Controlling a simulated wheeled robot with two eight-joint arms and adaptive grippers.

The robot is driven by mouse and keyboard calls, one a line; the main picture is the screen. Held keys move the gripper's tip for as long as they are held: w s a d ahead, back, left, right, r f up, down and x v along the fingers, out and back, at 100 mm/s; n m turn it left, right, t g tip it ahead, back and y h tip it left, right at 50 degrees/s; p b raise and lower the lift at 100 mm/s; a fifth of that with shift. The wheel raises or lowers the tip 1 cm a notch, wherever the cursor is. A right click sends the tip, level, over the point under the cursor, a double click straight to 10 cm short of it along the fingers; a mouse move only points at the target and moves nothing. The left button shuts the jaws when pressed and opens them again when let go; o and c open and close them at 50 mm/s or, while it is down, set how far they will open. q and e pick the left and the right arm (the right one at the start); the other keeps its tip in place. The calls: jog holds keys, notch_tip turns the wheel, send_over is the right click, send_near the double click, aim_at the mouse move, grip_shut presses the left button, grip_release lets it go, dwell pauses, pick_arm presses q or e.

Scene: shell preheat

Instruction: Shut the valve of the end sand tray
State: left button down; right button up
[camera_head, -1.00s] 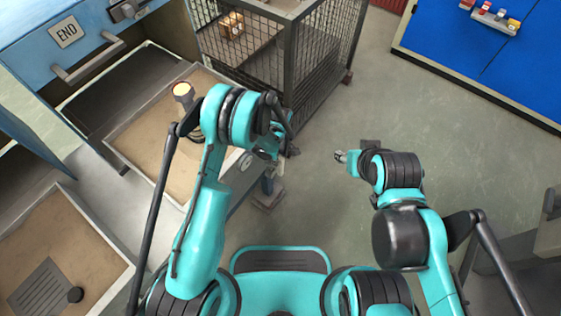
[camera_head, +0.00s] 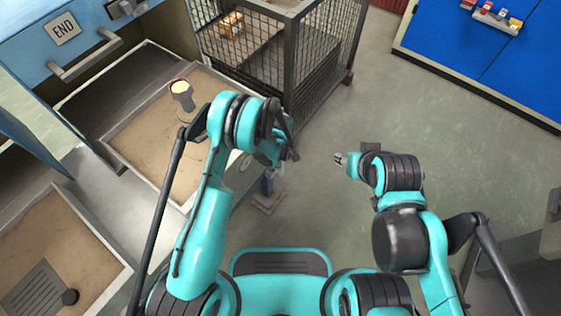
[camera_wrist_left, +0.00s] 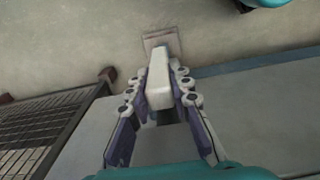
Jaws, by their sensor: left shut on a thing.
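The end sand tray (camera_head: 145,145) is pulled out beneath the blue cabinet front with the END label (camera_head: 62,28), at the left of the head view. My left gripper (camera_wrist_left: 160,77) is shut on a pale bar-shaped handle (camera_wrist_left: 158,92), which stands between its two fingers in the left wrist view. It looks like the valve's handle, but the valve body is mostly hidden. In the head view my left arm covers the tray's right part and much of the gripper. My right gripper (camera_head: 340,158) hangs over the floor, away from the tray; its finger opening is too small to judge.
A lamp-like cup (camera_head: 182,93) stands in the tray. A wire cage (camera_head: 322,60) is close behind my left gripper. Another sand tray (camera_head: 110,268) lies at the lower left. A blue board (camera_head: 465,55) lies at the upper right. Open floor (camera_head: 430,130) lies around my right gripper.

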pick_arm(q)
jog(key=shift+w+d+f+g+y, duration=0.1)
jog(key=shift+w+d+g+y, duration=0.2)
jog(key=shift+g+y, duration=0.5)
jog(key=shift+w+d+f+g+y, duration=0.15)
jog(key=shift+w+g+y, duration=0.25)
jog(key=shift+g, duration=0.6)
jog(key=shift+s, duration=0.1)
jog(key=c, duration=1.4)
grip_release()
jog(key=shift+o, duration=0.2)
jog(key=shift+r, duration=0.1)
jog(key=v, duration=1.2)
jog(key=shift+s, duration=0.1)
